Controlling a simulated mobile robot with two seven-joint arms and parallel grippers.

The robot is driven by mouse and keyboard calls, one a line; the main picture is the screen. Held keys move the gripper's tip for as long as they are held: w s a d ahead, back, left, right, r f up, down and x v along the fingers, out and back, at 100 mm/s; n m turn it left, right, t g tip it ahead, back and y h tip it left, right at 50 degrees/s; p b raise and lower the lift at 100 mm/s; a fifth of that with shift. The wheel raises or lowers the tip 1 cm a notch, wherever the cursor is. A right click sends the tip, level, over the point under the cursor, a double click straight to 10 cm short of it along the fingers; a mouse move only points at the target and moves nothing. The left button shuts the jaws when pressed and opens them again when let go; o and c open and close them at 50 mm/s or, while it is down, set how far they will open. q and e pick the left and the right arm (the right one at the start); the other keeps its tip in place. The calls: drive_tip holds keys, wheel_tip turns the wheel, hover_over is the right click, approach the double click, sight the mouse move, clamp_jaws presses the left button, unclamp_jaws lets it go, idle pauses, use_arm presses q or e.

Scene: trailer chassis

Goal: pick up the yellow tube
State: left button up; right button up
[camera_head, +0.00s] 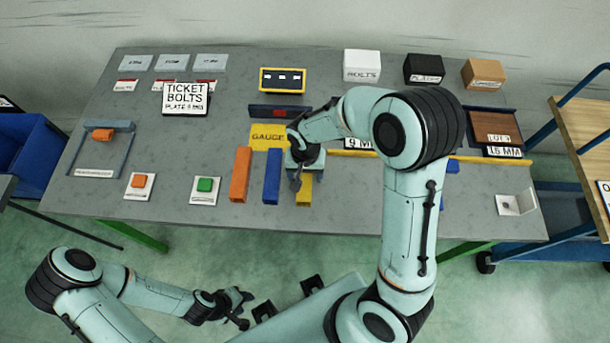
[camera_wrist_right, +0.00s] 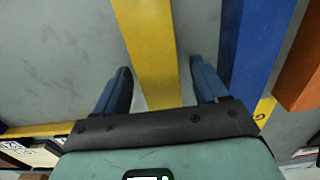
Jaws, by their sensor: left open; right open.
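The yellow tube (camera_head: 305,190) lies on the grey table near its front edge, partly hidden by my right gripper (camera_head: 297,180) in the head view. In the right wrist view the yellow tube (camera_wrist_right: 147,45) runs between the two open blue fingers of my right gripper (camera_wrist_right: 162,80), with a gap on each side. The jaws are not closed on it. My left gripper (camera_head: 238,306) is open and empty, low in front of the table.
A blue tube (camera_head: 272,176) and an orange tube (camera_head: 240,175) lie left of the yellow one. The wrist view shows the blue tube (camera_wrist_right: 258,45) close beside a finger. A yellow GAUGE plate (camera_head: 266,136) lies behind. Orange and green buttons (camera_head: 205,185) stand further left.

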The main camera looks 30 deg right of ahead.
drive_tip(key=c, duration=1.3)
